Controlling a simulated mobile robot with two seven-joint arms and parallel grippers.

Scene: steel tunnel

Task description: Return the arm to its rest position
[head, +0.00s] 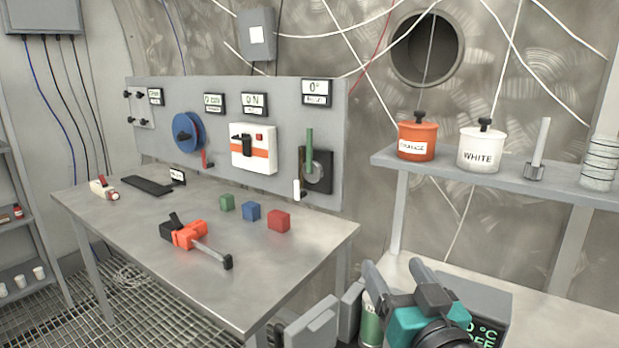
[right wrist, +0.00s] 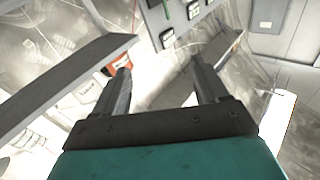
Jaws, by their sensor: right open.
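My right arm comes in at the bottom right of the head view. Its right gripper (head: 393,268) has a teal body and two grey fingers spread apart. It is over the lower bench (head: 540,310), to the right of the table. In the right wrist view the same gripper (right wrist: 160,70) shows its two dark fingers apart with nothing between them. My left gripper is not in view.
A steel table (head: 130,225) holds an orange clamp-like tool (head: 190,236) and green, blue and red cubes. A shelf (head: 470,180) at right carries an orange pot (head: 417,140) and a white pot (head: 482,150). A display (head: 487,322) is partly hidden behind my arm.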

